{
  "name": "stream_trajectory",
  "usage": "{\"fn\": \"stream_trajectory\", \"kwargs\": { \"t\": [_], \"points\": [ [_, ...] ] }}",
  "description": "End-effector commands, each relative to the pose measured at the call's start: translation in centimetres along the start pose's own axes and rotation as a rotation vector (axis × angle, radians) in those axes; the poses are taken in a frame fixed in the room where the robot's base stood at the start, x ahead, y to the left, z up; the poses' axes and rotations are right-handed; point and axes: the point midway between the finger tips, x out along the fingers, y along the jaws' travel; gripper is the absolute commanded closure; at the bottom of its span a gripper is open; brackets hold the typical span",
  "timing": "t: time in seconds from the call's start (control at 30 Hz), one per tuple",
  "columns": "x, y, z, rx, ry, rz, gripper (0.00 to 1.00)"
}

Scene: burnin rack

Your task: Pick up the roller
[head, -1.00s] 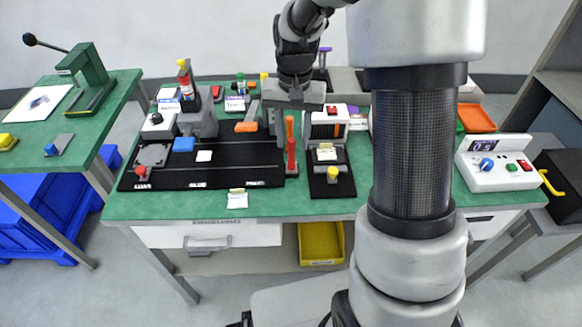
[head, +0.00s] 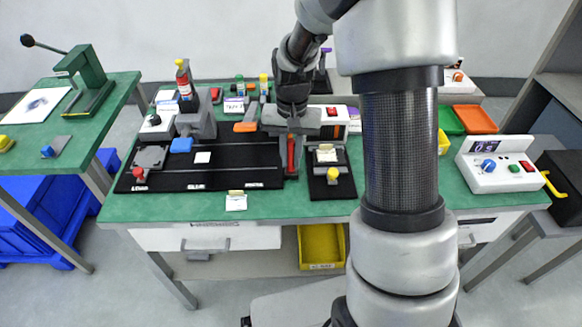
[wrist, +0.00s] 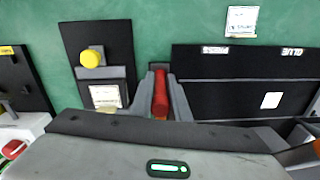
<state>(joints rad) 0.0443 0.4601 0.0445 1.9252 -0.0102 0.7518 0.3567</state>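The roller is a slim red piece. In the head view the roller (head: 291,158) stands at the right end of the black board, its upper part hidden by my gripper. In the wrist view the roller (wrist: 160,93) is between my two grey fingers, with an orange bit at its near end. My gripper (head: 292,150) is low over the roller, one finger on each side; it also shows in the wrist view (wrist: 161,80). Any gap between fingers and roller is too small to judge, so I cannot tell whether they grip it.
Left of the roller lies the wide black board (head: 240,172) with a blue block (head: 181,145) and a white piece (head: 202,157). Close on the right is a small black board with a yellow knob (head: 333,175). A control box (head: 495,165) stands farther right.

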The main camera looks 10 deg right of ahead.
Motion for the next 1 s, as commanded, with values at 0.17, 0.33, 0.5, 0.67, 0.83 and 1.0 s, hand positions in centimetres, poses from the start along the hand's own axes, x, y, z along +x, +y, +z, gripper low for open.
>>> {"fn": "stream_trajectory", "kwargs": {
  "t": [0.17,0.33,0.5,0.67,0.83,1.0],
  "points": [
    [0.0,0.0,0.0,0.0,0.001,-0.001,1.0],
    [-0.1,-0.1,0.0,0.0,0.001,-0.001,1.0],
    [-1.8,-0.1,-0.1,0.0,0.004,-0.002,1.0],
    [-5.1,-0.1,-0.1,0.0,0.005,-0.002,1.0],
    [-8.2,-0.2,-0.1,0.0,0.004,-0.002,1.0],
    [-9.8,-0.2,0.0,0.0,0.002,-0.001,1.0]
  ]
}}
